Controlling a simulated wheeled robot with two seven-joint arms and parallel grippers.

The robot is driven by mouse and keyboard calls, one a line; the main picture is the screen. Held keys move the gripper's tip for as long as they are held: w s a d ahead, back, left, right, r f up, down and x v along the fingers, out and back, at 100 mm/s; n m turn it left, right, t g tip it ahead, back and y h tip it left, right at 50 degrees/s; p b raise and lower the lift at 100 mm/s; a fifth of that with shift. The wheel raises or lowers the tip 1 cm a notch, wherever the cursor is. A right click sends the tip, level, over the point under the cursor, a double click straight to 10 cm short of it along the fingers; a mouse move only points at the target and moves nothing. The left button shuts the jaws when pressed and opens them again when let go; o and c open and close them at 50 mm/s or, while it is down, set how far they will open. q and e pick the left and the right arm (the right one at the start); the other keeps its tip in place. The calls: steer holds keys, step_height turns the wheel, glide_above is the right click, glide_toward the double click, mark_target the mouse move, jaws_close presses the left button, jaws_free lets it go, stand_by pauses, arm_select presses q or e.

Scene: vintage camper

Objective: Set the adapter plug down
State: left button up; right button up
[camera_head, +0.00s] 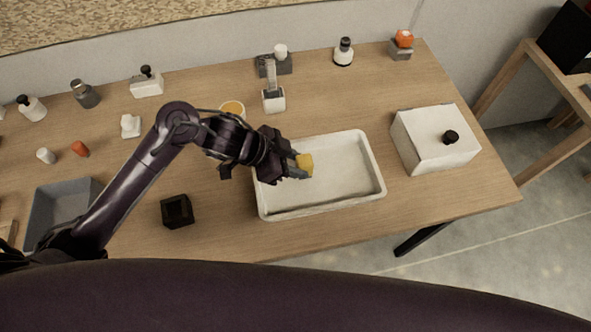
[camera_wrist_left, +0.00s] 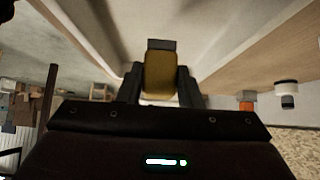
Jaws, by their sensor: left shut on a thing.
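My left gripper (camera_head: 298,166) is shut on the adapter plug, a small yellow block (camera_head: 305,161). In the head view it is over the left part of the white tray (camera_head: 372,165). In the left wrist view the yellow plug (camera_wrist_left: 160,75) sits between the two dark fingers of the gripper (camera_wrist_left: 160,85), with a dark grey piece at its far end. I cannot tell whether the plug touches the tray floor. My right gripper is not in view.
A white box with a black knob (camera_head: 430,140) stands right of the tray. A black open cube (camera_head: 177,211) and a grey bin (camera_head: 62,205) are to the left. Several small bottles and holders line the table's back. The tray's right half is empty.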

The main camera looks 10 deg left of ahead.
arm_select(q)
steer(key=shift+f, duration=1.85)
steer(key=shift+f, duration=0.1)
steer(key=shift+f, duration=0.1)
steer(key=o, duration=1.1)
steer(key=shift+r, duration=0.25)
steer(key=v, duration=1.2)
